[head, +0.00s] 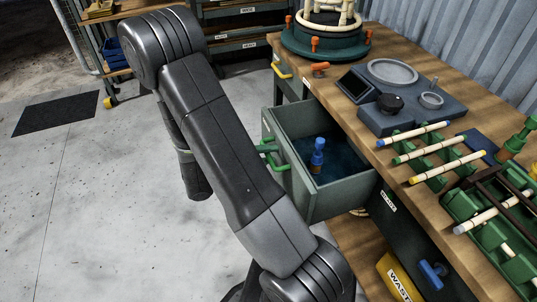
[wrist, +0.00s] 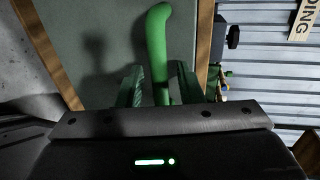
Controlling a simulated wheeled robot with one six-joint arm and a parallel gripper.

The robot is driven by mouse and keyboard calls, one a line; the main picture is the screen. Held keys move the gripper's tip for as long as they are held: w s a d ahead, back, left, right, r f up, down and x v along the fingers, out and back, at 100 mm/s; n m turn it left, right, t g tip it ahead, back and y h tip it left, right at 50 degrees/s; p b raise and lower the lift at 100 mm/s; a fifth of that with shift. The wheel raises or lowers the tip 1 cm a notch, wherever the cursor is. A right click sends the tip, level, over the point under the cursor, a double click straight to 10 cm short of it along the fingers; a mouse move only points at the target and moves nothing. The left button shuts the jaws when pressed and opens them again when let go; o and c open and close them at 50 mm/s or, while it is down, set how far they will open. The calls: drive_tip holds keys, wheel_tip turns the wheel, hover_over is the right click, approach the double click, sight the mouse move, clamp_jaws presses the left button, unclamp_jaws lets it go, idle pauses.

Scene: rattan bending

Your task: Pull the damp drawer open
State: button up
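A grey-green drawer (head: 338,197) stands pulled out from under the wooden worktop in the head view. No readable label shows on its front, so I cannot tell by name that it is the damp drawer. A blue and orange bottle (head: 317,158) stands inside on a dark blue bottom. Its green handle (wrist: 159,45) runs up the drawer front in the wrist view. My gripper (wrist: 159,78) has one green finger on each side of the handle, with narrow gaps showing. The fingers also show at the drawer front in the head view (head: 271,156).
The worktop (head: 340,100) holds a grey device (head: 393,110), green racks with pale rods (head: 430,155) and a round green stand (head: 318,45). A yellow waste bin (head: 398,280) is below right. The floor (head: 80,190) to the left is clear around a dark mat (head: 55,113).

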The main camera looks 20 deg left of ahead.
drive_tip(key=p+v, duration=0.1)
drive_tip(key=v, duration=1.2)
drive_tip(key=shift+s+a+p, duration=0.15)
drive_tip(key=shift+a+p, duration=0.05)
drive_tip(key=shift+p, duration=0.2)
drive_tip(key=b+x, duration=0.2)
drive_tip(key=x, duration=1.2)
drive_tip(key=shift+r, duration=0.1)
